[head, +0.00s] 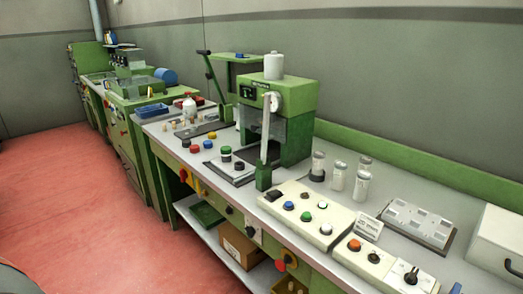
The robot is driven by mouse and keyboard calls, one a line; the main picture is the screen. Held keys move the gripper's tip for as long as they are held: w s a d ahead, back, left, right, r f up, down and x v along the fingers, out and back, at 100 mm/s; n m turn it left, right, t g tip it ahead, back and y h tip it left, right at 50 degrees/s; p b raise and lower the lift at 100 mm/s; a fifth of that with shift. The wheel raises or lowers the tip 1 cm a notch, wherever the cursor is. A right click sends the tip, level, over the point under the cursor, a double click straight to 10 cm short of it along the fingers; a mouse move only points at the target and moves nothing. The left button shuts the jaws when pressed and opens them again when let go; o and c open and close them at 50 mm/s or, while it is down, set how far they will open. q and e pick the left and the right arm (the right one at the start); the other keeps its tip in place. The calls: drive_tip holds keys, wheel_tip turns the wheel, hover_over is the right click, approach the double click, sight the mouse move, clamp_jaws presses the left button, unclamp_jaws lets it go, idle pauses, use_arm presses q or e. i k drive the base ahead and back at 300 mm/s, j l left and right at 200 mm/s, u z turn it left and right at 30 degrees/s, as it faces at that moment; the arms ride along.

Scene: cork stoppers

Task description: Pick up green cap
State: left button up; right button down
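A small green cap (226,150) with a dark lower part sits on the grey worktop, just left of the green press. A blue cap (208,144), a yellow cap (212,135) and a red cap (194,149) stand close to its left. A black cap (239,166) is in front of it to the right, on a dark plate. Neither of my grippers shows in the head view.
The green press (290,115) with its upright lever stands right of the caps. A control box (306,210) with coloured buttons, including a green one, is nearer. Glass jars (338,177) stand behind it. Small corks and a white bottle (190,107) are farther left.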

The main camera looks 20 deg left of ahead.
sight(224, 151)
drive_tip(key=j+z, duration=0.85)
drive_tip(key=j, duration=0.25)
drive_tip(key=k+j+z, duration=0.15)
drive_tip(key=j, duration=0.2)
drive_tip(key=j+z, duration=0.1)
drive_tip(key=j, duration=0.25)
drive_tip(key=k+j, duration=0.1)
drive_tip(key=j, duration=0.3)
drive_tip(key=k+j+z, duration=0.1)
drive_tip(key=j, duration=0.25)
drive_tip(key=k+j, duration=0.15)
drive_tip(key=j, duration=0.2)
drive_tip(key=k+j, duration=0.15)
drive_tip(key=j, duration=0.25)
drive_tip(key=k+j+z, duration=0.1)
drive_tip(key=j, duration=0.25)
